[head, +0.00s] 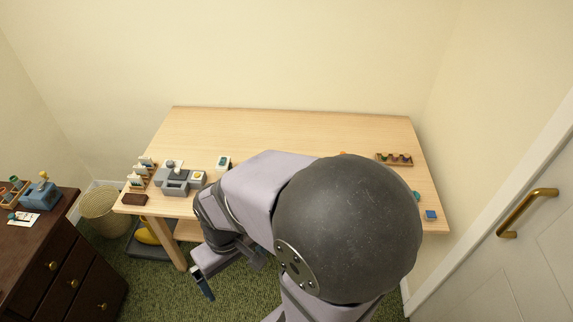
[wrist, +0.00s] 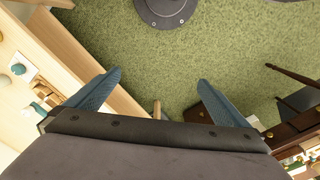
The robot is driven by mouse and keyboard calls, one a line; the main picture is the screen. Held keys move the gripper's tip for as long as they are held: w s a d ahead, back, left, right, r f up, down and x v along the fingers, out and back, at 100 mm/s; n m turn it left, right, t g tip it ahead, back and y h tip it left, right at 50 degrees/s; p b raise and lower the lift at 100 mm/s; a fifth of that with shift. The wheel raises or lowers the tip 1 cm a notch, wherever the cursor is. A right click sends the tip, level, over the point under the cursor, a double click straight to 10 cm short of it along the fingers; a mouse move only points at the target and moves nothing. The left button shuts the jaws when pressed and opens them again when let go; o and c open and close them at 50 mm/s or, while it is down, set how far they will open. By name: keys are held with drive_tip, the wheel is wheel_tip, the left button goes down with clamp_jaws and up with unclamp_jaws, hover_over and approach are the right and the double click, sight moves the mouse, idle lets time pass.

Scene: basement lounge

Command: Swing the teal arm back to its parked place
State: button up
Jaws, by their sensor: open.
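My gripper (head: 203,285) hangs low past the front edge of the table, left of centre in the head view. Its two blue fingers stand wide apart and empty in the wrist view (wrist: 160,82), over green carpet. A small teal piece (head: 416,196) shows at the right end of the table, partly hidden by the round dark joint of my arm. I cannot tell whether it is the teal arm or how it is turned. In the wrist view a small teal round part (wrist: 18,69) shows on the tabletop at the left, well away from the fingers.
The wooden table (head: 300,125) holds a grey device (head: 174,182), a blue block (head: 430,215) and a rack (head: 394,159). A dark dresser (head: 50,262) and wicker basket (head: 102,213) stand left; a door (head: 520,240) is right. My arm hides the table's middle.

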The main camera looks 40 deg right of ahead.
drive_tip(key=w+r+t+p, duration=0.1)
drive_tip(key=w+r+p, duration=0.2)
drive_tip(key=r+p, duration=0.25)
drive_tip(key=w+d+f+m+t+h+b, duration=0.1)
drive_tip(key=w+d+f+m+t+b, duration=0.1)
drive_tip(key=w+d+f+t+b, duration=0.45)
drive_tip(key=w+d+f+m+t+h+b, duration=0.15)
drive_tip(key=w+d+f+b, duration=0.25)
drive_tip(key=w+f+b, duration=0.55)
drive_tip(key=d+f+m+t+h+b, duration=0.1)
drive_tip(key=d+h+b, duration=0.2)
drive_tip(key=d+b, duration=0.2)
drive_tip(key=d+f+m+t+h+b, duration=0.1)
drive_tip(key=d+m+h+b, duration=0.1)
drive_tip(key=d+b, duration=0.4)
drive_tip(key=d+f+m+t+h+b, duration=0.1)
drive_tip(key=d+h+b, duration=0.3)
drive_tip(key=b, duration=0.8)
drive_tip(key=shift+s+d+f+m+t+b, duration=0.2)
drive_tip(key=shift+d+m, duration=0.1)
drive_tip(key=shift+d, duration=0.3)
drive_tip(key=shift+s+d+f+m+t+b, duration=0.15)
drive_tip(key=shift+d+m+b, duration=0.1)
drive_tip(key=shift+d, duration=0.35)
drive_tip(key=shift+s+d+h+b, duration=0.25)
drive_tip(key=shift+d+h+b, duration=0.2)
drive_tip(key=shift+d+h, duration=0.1)
drive_tip(key=shift+d+r, duration=0.1)
drive_tip(key=shift+r, duration=0.1)
drive_tip(key=shift+x, duration=3.55)
